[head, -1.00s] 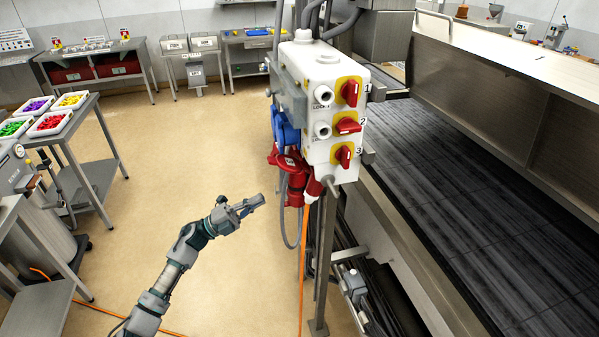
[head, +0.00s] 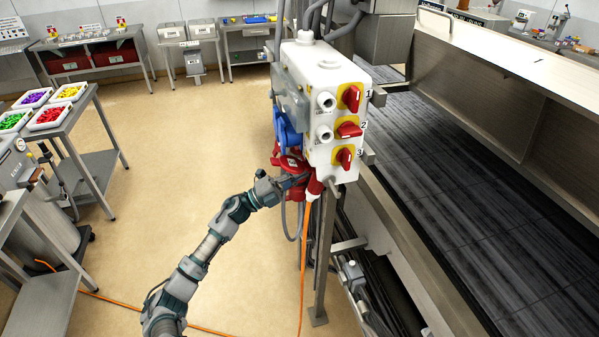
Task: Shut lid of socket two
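A white switch box (head: 331,75) with red rotary switches numbered 1, 2 and 3 stands on a post. On its left side are a blue socket cover (head: 285,133) at the height of switch 2 and a red socket cover (head: 288,161) below it. No socket number is readable on that side, and I cannot tell whether the blue lid is open or shut. A red plug (head: 314,188) with an orange cable is under the box. My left gripper (head: 299,180) is at the red socket, just below its cover; contact and finger opening are unclear. My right gripper is out of view.
A conveyor (head: 450,190) with a steel hood (head: 520,90) fills the right. The orange cable (head: 305,260) hangs beside the post (head: 324,250). A table with coloured trays (head: 48,115) stands at left. The floor between is open.

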